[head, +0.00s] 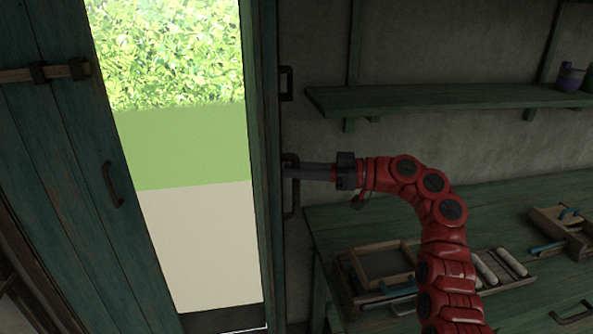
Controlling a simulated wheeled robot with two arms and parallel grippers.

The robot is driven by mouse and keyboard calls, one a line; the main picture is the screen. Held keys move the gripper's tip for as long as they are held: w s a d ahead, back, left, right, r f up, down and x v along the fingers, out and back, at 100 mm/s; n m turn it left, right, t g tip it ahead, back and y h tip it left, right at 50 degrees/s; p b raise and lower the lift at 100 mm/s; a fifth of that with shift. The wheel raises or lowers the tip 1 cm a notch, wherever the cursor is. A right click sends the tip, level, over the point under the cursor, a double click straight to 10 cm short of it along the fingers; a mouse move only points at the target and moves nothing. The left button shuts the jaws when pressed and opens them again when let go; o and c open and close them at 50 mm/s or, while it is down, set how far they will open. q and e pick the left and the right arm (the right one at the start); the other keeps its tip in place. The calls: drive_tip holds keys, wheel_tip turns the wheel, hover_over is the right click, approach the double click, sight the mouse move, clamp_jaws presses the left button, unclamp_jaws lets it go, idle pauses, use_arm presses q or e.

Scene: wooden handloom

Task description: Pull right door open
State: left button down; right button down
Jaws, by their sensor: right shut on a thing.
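The right door (264,130) is a narrow dark green panel seen nearly edge-on, standing at the right side of the bright doorway. Its dark metal handle (290,203) is on the side facing the room. My right gripper (296,171) reaches in from the right, with its fingers level, and is shut on this handle. The fingertips partly cover the middle of the handle. The left door (70,190) stands at the left of the doorway, with its own dark handle (112,184). My left gripper is not in view.
A green workbench (330,223) on the right holds a wooden tray frame (385,264), white rolls (497,267) and tools. A wall shelf (430,97) with small jars (569,77) is above my right arm. The doorway opening (190,240) between the doors is clear.

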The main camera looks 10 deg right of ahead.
drive_tip(key=shift+r, duration=0.1)
drive_tip(key=c, duration=0.8)
unclamp_jaws()
drive_tip(key=shift+w, duration=0.1)
drive_tip(key=shift+o, duration=0.2)
drive_tip(key=b+v, duration=0.2)
drive_tip(key=v, duration=1.5)
drive_tip(key=shift+d, duration=0.15)
